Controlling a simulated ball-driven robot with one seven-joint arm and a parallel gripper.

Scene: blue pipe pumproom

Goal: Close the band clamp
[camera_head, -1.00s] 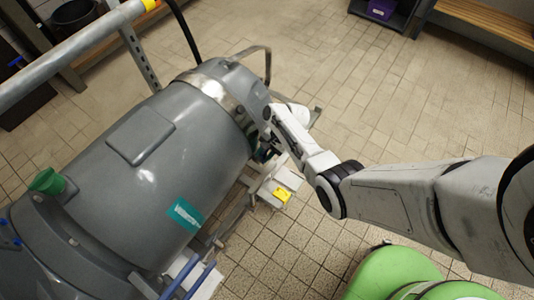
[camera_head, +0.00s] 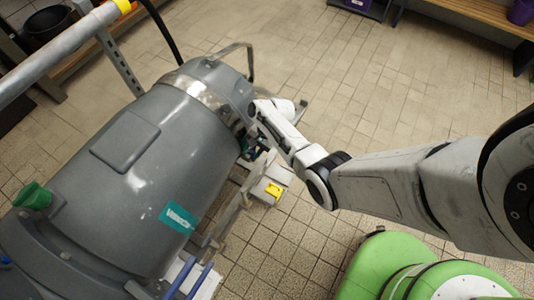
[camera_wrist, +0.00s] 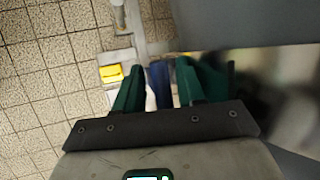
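The band clamp is a shiny metal band (camera_head: 198,88) around the grey tank (camera_head: 150,150), near the tank's far end. In the wrist view the shiny band (camera_wrist: 285,90) fills the right side, blurred by nearness. My gripper (camera_head: 247,147) is at the tank's right side, just below the band, and is partly hidden by my wrist. In the wrist view my gripper (camera_wrist: 158,85) has its two green fingers apart.
A metal frame with a yellow piece (camera_head: 273,190) stands below my gripper. A grey pipe rail (camera_head: 60,52) runs above the tank at the left. Wooden benches (camera_head: 470,18) stand at the back. The tiled floor (camera_head: 390,90) is clear between.

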